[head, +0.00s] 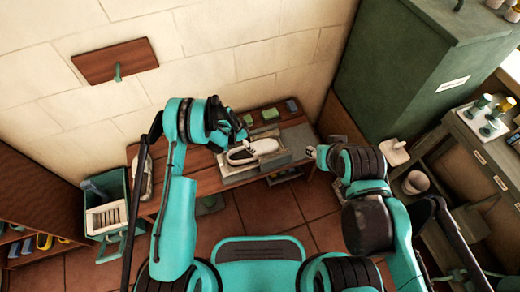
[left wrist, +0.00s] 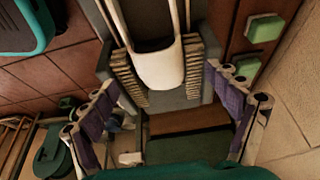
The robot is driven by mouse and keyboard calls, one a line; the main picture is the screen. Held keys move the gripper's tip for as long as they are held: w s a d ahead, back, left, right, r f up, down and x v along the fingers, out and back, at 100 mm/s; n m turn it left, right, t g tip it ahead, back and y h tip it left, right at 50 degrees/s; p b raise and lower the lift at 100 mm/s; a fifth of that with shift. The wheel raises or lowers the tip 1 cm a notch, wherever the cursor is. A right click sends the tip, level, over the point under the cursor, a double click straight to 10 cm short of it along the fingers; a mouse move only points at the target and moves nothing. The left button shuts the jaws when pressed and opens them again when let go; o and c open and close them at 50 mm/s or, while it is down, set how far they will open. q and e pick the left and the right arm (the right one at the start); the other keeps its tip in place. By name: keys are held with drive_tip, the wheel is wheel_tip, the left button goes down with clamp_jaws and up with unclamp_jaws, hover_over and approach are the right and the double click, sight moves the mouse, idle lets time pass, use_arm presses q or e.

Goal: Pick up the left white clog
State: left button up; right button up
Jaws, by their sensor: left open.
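A white clog (head: 240,157) lies in a grey tray (head: 298,140) on the wooden bench. In the left wrist view the clog's rounded white end (left wrist: 160,68) shows between two rows of bristles. A second white shoe-like shape (head: 147,180) stands at the bench's left end, partly hidden by my left arm. My left gripper (head: 240,135) is above and just behind the clog in the tray. In the left wrist view my left gripper's fingers (left wrist: 163,78) are spread apart, one on each side of the clog, with nothing between them held. My right gripper (head: 316,152) is by the tray's right end; its jaws are unclear.
Green blocks (head: 270,114) and a dark blue block (head: 291,105) sit along the bench's back edge by the wall. A green crate (head: 104,190) stands left of the bench. A tall green cabinet (head: 400,70) and a grey counter (head: 480,145) stand on the right.

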sight(256, 147)
use_arm(q)
drive_tip(key=b+x, duration=0.1)
drive_tip(key=x, duration=0.2)
drive_tip(key=shift+s+f, duration=0.1)
drive_tip(key=shift+s, duration=0.1)
drive_tip(key=b+x, duration=0.1)
drive_tip(key=x, duration=0.1)
drive_tip(key=b+x, duration=0.2)
drive_tip(key=x, duration=0.1)
drive_tip(key=shift+w+d+f, duration=0.1)
drive_tip(key=shift+d+f, duration=0.1)
drive_tip(key=shift+d, duration=0.1)
drive_tip(key=shift+r, duration=0.1)
drive_tip(key=c, duration=1.3)
